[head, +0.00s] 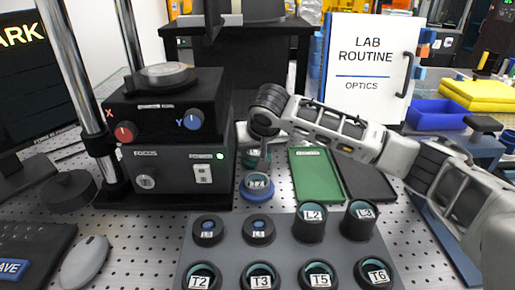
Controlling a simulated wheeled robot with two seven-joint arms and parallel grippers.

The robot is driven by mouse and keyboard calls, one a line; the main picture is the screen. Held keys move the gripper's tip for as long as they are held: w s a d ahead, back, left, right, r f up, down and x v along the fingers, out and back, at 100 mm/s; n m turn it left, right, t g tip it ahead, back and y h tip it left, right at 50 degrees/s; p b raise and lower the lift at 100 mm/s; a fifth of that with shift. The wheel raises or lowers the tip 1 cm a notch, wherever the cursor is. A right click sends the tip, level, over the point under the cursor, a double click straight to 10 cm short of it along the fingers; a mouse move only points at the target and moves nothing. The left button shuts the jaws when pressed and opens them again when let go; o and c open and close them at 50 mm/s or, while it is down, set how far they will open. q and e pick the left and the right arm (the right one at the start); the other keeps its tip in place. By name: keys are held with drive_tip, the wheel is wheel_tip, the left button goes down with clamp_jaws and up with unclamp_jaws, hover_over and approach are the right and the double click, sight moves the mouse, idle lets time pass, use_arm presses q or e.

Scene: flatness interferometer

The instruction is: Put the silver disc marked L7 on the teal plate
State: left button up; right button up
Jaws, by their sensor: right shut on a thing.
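My right gripper (258,168) points down and is shut on a small silver disc (257,181) with a white label, too small to read surely. The disc is just over a round blue base (257,195); I cannot tell if they touch. Behind the gripper a teal round piece (250,156) with a label is mostly hidden. A flat rectangular green plate (316,178) with a small label lies to the right of the gripper and looks bare. I cannot tell which of these two is the teal plate. My left gripper is not in view.
A grey rack (283,276) in front holds several labelled round pieces, including L2 (312,214) and L3 (360,213). The black instrument (165,130) stands left of the gripper. A dark plate (368,182) lies right of the green one. A white binder (369,60) stands behind.

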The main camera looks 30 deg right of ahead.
drive_tip(key=shift+f, duration=0.2)
drive_tip(key=o, duration=1)
drive_tip(key=shift+r, duration=0.35)
drive_tip(key=v, duration=1.1)
drive_tip(key=shift+s+r, duration=0.2)
drive_tip(key=shift+r, duration=0.05)
drive_tip(key=shift+a, duration=0.1)
